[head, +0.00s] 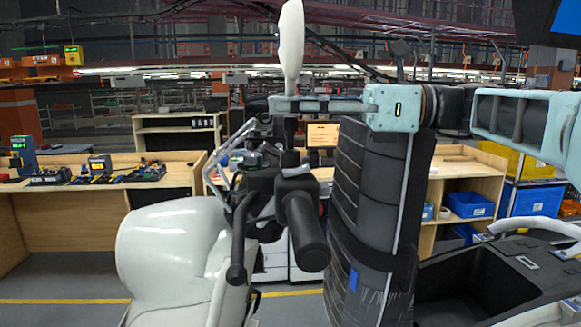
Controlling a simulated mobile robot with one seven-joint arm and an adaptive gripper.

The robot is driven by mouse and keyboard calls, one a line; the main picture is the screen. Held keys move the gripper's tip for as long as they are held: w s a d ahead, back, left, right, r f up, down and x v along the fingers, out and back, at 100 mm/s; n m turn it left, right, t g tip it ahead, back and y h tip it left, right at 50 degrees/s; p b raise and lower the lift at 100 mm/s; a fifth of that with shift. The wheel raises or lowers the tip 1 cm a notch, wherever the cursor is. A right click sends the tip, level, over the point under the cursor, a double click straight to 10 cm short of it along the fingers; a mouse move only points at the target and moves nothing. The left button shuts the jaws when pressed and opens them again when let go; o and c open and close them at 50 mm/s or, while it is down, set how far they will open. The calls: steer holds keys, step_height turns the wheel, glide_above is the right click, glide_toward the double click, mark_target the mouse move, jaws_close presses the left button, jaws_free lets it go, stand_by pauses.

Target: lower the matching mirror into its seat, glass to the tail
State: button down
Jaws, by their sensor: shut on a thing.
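My gripper (287,105) is shut on the mirror (291,42), holding it low down, by the stem. The mirror is upright, pale and seen nearly edge-on, so I cannot tell which way its glass faces. It stands above the vehicle's handlebar, over the black clamp area (291,160) by the black grip (306,232). A dark stem shows below my fingers. Whether its foot touches the seat is not clear, as dark parts overlap there. The vehicle's pale body (170,255) fills the lower left.
A black lever (238,250) hangs left of the grip. A wooden bench (100,200) with tools stands at left. Wooden shelves with blue bins (470,205) stand at right. An open dark tray (480,285) is at lower right. The space above the handlebar's left is clear.

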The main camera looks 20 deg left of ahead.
mark_target(291, 130)
steer(key=shift+f, duration=1.75)
stand_by(1.2)
steer(key=c, duration=1.9)
jaws_free()
steer(key=shift+c, duration=0.2)
steer(key=shift+d, duration=0.1)
steer(key=v, duration=1.2)
steer(key=shift+r, duration=0.1)
